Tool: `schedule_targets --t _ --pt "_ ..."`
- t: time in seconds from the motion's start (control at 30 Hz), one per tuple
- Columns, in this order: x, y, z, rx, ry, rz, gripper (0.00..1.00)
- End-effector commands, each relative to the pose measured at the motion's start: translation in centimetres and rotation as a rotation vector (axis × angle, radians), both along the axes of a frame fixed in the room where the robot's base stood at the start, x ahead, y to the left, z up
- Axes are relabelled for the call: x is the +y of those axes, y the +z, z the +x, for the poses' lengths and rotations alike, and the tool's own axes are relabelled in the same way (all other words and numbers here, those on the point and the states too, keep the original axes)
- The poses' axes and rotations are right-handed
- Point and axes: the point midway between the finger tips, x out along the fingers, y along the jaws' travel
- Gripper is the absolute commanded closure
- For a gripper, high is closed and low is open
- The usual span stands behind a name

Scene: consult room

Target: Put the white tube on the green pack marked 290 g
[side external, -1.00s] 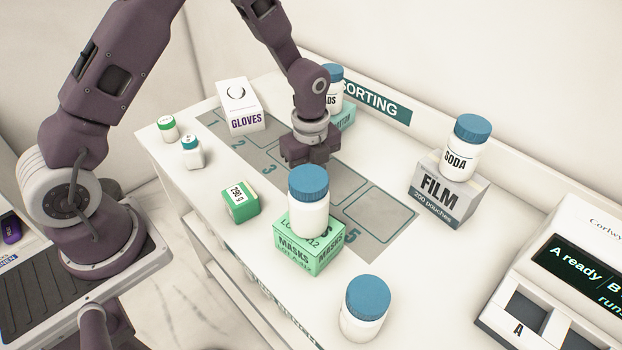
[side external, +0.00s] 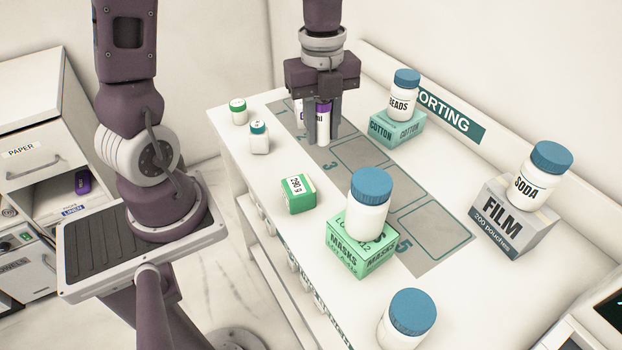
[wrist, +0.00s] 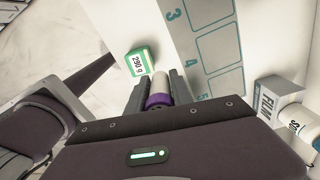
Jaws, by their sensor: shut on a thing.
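The white tube (side external: 323,126) with a purple cap is upright between the fingers of my gripper (side external: 324,128), which is shut on it. The tube also shows in the wrist view (wrist: 159,84), its purple cap nearest the camera. Whether its lower end touches the counter is unclear. The green pack marked 290 g (side external: 298,194) lies on the white counter, in front of and slightly left of the tube in the side view. Its top looks bare. In the wrist view, the pack (wrist: 138,62) is just beyond the left finger.
A blue-capped bottle (side external: 368,205) stands on the green masks box (side external: 346,258), right of the pack. Two small bottles, one (side external: 238,112) behind the other (side external: 259,138), stand left of my gripper. The grey numbered mat (side external: 428,228) runs along the counter.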

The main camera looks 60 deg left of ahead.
Motion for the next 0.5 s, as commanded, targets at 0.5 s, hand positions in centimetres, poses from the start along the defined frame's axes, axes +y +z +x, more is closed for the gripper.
schedule_targets --t 0.5 --pt "1.0 -6.7 -4.8 0.019 0.007 0.024 1.0"
